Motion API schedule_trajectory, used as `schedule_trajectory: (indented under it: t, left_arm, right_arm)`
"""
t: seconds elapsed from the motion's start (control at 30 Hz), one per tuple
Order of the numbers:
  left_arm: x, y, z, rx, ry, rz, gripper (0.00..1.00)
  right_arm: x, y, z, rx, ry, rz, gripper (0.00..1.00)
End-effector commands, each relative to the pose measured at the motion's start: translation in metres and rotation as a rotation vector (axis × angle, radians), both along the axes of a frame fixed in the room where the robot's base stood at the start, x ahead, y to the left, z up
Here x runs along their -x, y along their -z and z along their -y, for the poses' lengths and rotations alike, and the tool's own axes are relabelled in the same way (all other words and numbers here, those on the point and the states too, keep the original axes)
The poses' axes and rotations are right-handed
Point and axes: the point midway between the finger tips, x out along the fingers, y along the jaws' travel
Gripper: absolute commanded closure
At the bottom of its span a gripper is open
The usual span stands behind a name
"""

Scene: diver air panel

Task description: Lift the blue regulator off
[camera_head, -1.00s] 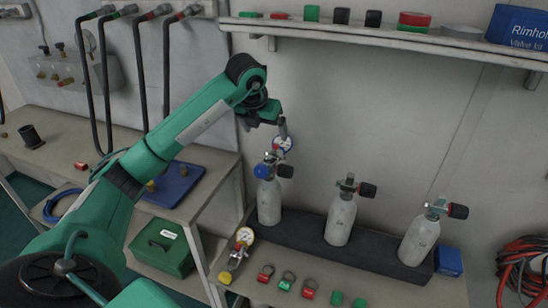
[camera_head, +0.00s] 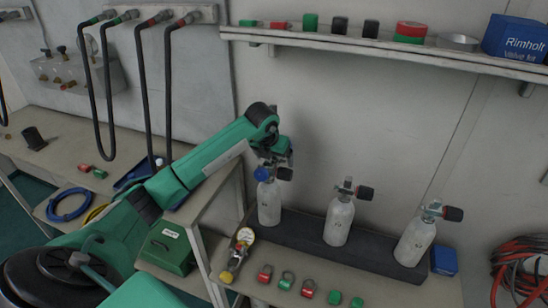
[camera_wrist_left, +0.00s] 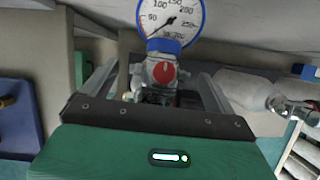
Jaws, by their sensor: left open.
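The blue regulator (camera_head: 262,173) sits on the valve of the leftmost grey cylinder (camera_head: 269,203), which stands upright in the dark rack. In the left wrist view the regulator's blue-rimmed gauge (camera_wrist_left: 172,22) and its metal body with a red knob (camera_wrist_left: 163,72) show between my fingers. My left gripper (camera_head: 272,163) is at the top of that cylinder. In the wrist view the left gripper (camera_wrist_left: 157,88) is open, with a finger on each side of the regulator body. Whether either finger touches it cannot be told. My right gripper is not in view.
Two more cylinders (camera_head: 339,218) (camera_head: 414,242) stand to the right in the dark rack (camera_head: 300,236). A yellow regulator (camera_head: 238,255) lies on the bench in front, beside several red and green fittings (camera_head: 287,281). A shelf (camera_head: 390,43) runs along the wall above.

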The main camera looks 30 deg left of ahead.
Motion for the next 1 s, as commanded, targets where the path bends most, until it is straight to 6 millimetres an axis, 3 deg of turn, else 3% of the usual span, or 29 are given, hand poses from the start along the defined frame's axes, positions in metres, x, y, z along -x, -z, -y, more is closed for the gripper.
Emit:
schedule_trajectory:
  t: [0.27, 0.6, 1.0]
  left_arm:
    - [-0.0015, 0.0036, -0.0005, 0.000, 0.000, 0.001, 0.09]
    - [-0.0014, 0.0032, -0.0004, 0.000, 0.000, 0.001, 0.76]
    - [-0.0022, -0.0036, -0.0008, -0.001, 0.000, 0.005, 0.78]
  right_arm:
    - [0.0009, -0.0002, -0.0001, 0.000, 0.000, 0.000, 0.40]
    - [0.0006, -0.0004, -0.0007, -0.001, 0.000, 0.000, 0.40]
    - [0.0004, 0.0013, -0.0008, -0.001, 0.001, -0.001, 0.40]
